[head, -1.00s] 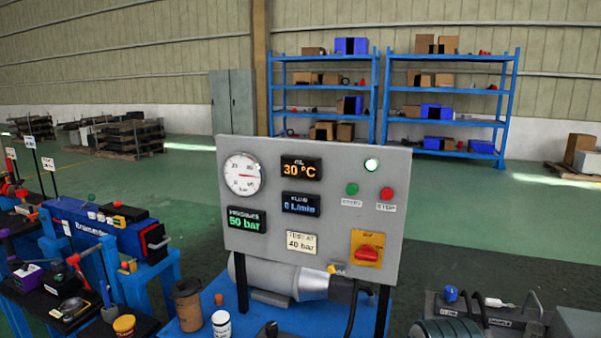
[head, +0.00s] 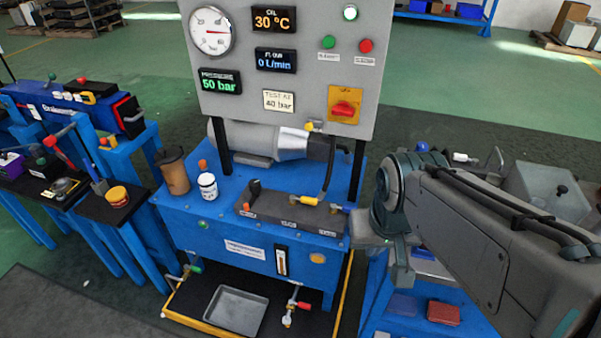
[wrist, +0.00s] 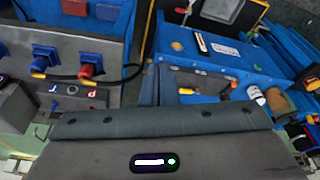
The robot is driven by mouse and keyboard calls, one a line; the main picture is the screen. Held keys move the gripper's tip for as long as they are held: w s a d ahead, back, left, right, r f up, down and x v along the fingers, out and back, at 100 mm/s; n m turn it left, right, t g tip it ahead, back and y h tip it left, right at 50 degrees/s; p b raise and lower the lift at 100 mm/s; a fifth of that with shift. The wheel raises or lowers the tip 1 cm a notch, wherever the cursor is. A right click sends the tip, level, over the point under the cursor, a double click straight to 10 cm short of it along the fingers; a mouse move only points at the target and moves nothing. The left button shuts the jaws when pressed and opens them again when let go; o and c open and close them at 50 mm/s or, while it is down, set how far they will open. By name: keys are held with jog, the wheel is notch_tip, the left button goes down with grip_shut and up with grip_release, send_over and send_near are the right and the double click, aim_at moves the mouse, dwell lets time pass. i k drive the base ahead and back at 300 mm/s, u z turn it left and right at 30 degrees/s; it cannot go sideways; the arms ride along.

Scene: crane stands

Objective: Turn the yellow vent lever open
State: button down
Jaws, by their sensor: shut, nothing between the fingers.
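Several small yellow parts show on the blue power unit, and I cannot tell which is the vent lever. A yellow handle (head: 309,200) lies on the dark block (head: 285,212) on top of the unit, with a blue end at its right. Another yellow part (head: 309,127) sits by the grey motor (head: 262,140). In the wrist view a small yellow handle (wrist: 186,90) shows on the unit. My gripper (head: 372,242) is shut and empty, right of the unit and apart from the yellow handle. Its fingertips are not clearly seen. Its grey body fills the bottom of the wrist view.
The grey gauge panel (head: 290,75) stands behind the block. A brown cup (head: 173,172) and a white jar (head: 208,187) stand on the unit's left. A metal tray (head: 236,310) lies below. Red and blue couplings (wrist: 90,63) show on a neighbouring bench.

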aim_at(311, 201)
jog(key=z, duration=0.75)
jog(key=k, duration=1)
jog(key=u, duration=0.65)
jog(key=i, duration=1)
jog(key=u, duration=0.05)
